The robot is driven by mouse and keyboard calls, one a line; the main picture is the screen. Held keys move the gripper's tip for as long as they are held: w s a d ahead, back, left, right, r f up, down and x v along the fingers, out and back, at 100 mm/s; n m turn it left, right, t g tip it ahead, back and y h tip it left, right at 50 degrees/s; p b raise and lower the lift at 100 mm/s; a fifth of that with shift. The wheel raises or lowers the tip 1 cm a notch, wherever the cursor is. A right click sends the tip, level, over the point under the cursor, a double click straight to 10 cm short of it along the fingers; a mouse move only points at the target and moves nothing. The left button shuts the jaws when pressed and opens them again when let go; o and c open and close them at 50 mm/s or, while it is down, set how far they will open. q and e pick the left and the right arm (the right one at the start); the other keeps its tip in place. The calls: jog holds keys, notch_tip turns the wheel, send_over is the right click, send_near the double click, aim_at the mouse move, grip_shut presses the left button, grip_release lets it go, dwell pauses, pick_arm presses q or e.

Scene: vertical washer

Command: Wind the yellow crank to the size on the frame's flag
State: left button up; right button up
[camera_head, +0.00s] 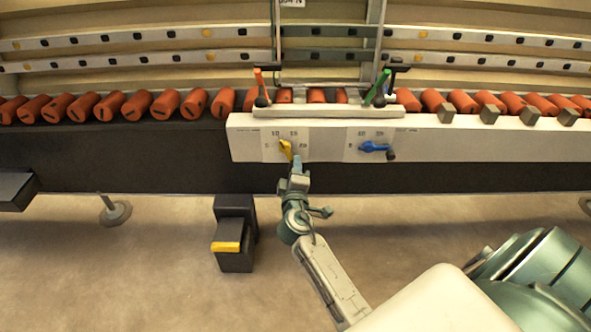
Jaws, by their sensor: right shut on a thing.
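The yellow crank (286,148) sits on the left dial plate (271,156) of the white panel. It points up and to the left. My right gripper (294,160) is shut on the crank's lower right end, and the fingers hide that end. Small size marks ring the dial, too small to read surely. A frame (322,83) stands above the panel behind the rollers. A white flag (291,3) at the top edge is cut off, and its text is only partly visible. My left gripper is not in view.
Orange rollers (165,102) line the conveyor. Green (377,88) and orange (261,83) levers stand above the panel. A dark pedal box (235,230) stands on the floor.

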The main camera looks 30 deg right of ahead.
jog(key=shift+r, duration=0.1)
jog(key=o, duration=0.9)
jog(key=shift+a, duration=0.1)
jog(key=shift+s+a, duration=0.15)
jog(key=shift+s, duration=0.1)
jog(key=v, duration=1)
jog(key=shift+a, duration=0.1)
